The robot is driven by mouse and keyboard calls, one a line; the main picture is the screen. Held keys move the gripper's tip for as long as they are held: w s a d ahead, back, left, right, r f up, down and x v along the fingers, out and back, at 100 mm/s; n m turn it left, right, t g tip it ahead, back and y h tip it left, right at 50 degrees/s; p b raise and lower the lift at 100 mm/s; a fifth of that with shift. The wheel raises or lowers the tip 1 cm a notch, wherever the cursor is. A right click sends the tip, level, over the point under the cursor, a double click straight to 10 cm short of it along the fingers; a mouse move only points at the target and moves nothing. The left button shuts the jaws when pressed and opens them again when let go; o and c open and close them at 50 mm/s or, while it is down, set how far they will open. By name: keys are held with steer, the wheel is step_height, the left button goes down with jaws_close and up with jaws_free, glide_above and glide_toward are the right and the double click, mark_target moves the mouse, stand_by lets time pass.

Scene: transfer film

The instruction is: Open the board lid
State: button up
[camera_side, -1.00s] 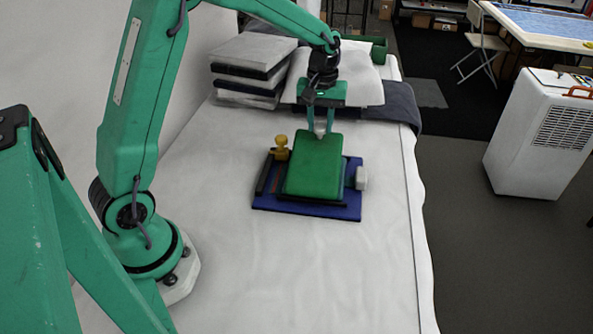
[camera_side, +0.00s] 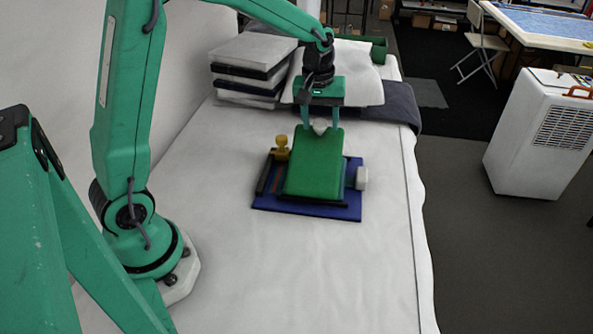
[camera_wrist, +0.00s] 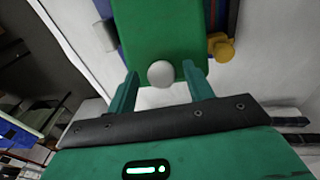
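The green lid (camera_side: 313,168) covers most of the blue board (camera_side: 297,208) in the side view. Its far edge looks raised, but the exact tilt is hard to tell. A white round knob (camera_wrist: 161,74) sits at the lid's edge in the wrist view; it also shows in the side view (camera_side: 320,127). My gripper (camera_side: 321,124) is at the lid's far edge, its fingers spread either side of the knob. In the wrist view my gripper (camera_wrist: 161,72) shows gaps between each finger and the knob.
A yellow knob (camera_side: 281,148) stands at the board's left and a white knob (camera_side: 361,179) at its right. Stacked books (camera_side: 252,65) and a dark cloth (camera_side: 395,104) lie behind. The white table (camera_side: 330,285) is clear in front.

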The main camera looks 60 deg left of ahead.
steer(key=shift+r, duration=0.1)
steer(key=shift+s+r, duration=0.25)
steer(key=shift+r, duration=1.65)
steer(key=shift+s+r, duration=0.2)
steer(key=shift+r, duration=1.7)
steer(key=c, duration=0.6)
steer(key=shift+w+a, duration=0.15)
steer(key=shift+w, duration=0.1)
steer(key=c, duration=0.3)
steer(key=shift+w+a, duration=0.15)
steer(key=shift+w, duration=0.05)
jaws_close()
steer(key=w+a+n+g, duration=0.1)
steer(key=w+a+g, duration=0.1)
steer(key=w+a, duration=0.3)
steer(key=shift+w+a+r, duration=0.25)
steer(key=shift+a+r, duration=0.05)
